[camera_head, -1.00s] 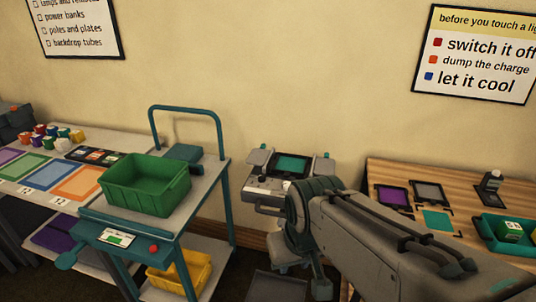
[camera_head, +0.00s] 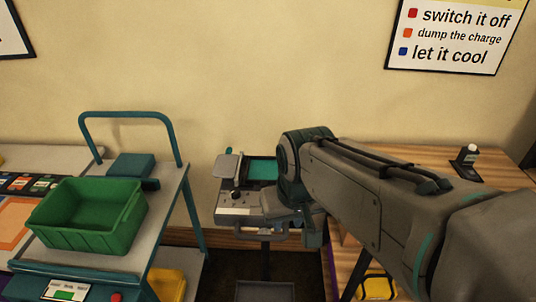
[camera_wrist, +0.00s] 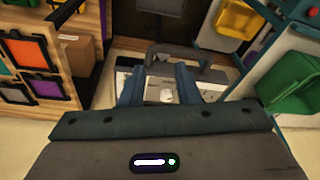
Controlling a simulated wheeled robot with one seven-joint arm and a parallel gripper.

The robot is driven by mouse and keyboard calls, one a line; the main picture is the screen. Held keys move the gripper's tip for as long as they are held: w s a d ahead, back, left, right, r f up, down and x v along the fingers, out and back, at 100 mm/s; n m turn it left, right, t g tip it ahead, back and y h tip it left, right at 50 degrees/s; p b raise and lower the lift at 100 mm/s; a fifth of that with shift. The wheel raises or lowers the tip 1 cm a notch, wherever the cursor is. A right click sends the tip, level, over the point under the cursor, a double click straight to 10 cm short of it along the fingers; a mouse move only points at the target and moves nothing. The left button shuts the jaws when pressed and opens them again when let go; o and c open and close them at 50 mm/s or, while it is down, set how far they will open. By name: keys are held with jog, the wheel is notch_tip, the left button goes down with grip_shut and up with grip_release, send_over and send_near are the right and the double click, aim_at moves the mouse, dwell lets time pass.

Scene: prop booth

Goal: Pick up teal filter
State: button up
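A flat teal panel (camera_head: 262,169) lies in the dark-framed bed of a grey device (camera_head: 237,201) in the middle of the head view. I cannot tell whether this panel is the teal filter. My arm hides its right side and much of the wooden table. In the wrist view, my gripper (camera_wrist: 158,74) has its two blue-teal fingers apart with no object held between them. The device's pale panel (camera_wrist: 160,93) shows beyond and between the fingers. Framed orange (camera_wrist: 30,54) and purple (camera_wrist: 46,88) squares stand at the left of the wrist view.
A green crate (camera_head: 92,216) stands on a trolley with a teal handle (camera_head: 128,116), left of the device. A yellow bin (camera_head: 167,284) is below. The wooden table (camera_head: 422,158) is at right, with a small dark stand (camera_head: 466,160) on it.

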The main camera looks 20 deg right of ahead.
jog(key=w+r+m+g+p, duration=0.1)
jog(key=w+r, duration=0.4)
jog(key=w, duration=0.4)
jog(key=m+g+p, duration=0.2)
send_over(264, 183)
notch_tip(264, 183, down, 7)
jog(key=shift+s+a+f, duration=0.1)
jog(key=shift+s+f, duration=0.05)
jog(key=shift+f+p, duration=0.65)
jog(key=shift+f, duration=2)
grip_shut()
